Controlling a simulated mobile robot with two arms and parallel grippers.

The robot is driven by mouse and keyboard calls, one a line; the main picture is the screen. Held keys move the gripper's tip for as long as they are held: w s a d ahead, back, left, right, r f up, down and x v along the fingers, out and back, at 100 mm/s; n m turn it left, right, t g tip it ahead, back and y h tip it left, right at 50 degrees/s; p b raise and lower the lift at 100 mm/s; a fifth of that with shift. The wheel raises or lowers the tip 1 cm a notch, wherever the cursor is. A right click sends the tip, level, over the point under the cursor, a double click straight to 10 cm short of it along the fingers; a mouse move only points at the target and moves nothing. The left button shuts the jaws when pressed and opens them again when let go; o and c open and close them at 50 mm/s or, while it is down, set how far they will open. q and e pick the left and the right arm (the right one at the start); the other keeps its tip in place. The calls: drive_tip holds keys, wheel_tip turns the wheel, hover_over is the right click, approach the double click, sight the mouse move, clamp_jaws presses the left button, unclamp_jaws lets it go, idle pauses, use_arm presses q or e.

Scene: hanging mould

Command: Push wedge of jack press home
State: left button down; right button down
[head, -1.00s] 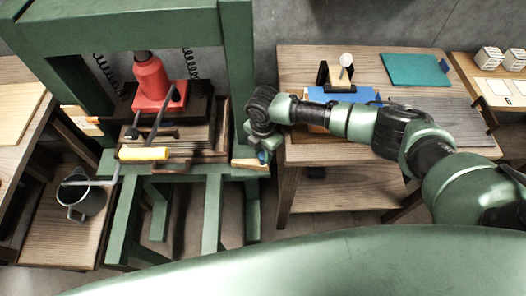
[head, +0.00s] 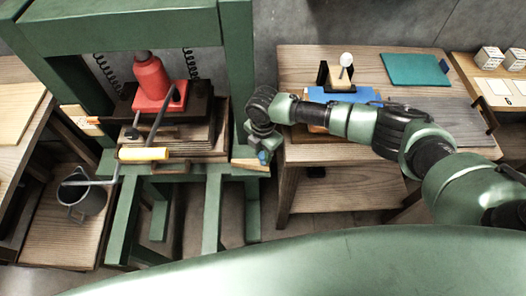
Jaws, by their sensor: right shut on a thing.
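The press has a green frame (head: 239,70) with a red jack (head: 153,82) standing on a dark plate above a wooden stack (head: 190,140). A pale wooden piece (head: 249,164), which looks like the wedge, shows at the right front of the press. My right gripper (head: 263,157) points down at the right end of this piece and is shut. Its fingertips are small and partly hidden, so the exact contact is unclear. My left gripper is out of view.
A wooden bench (head: 310,190) stands right of the press, with a blue mat (head: 330,95) and a teal board (head: 416,70). A grey metal can (head: 85,195) stands on a low shelf at left. My right arm reaches across the bench.

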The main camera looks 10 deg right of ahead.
drive_tip(key=b, duration=0.2)
hover_over(242, 163)
drive_tip(key=shift+d, duration=0.25)
drive_tip(key=shift+a, duration=0.3)
drive_tip(key=shift+d+r, duration=0.1)
drive_tip(key=shift+r, duration=0.05)
drive_tip(key=c, duration=1.2)
unclamp_jaws()
drive_tip(key=shift+c, duration=0.2)
drive_tip(key=shift+o, duration=0.9)
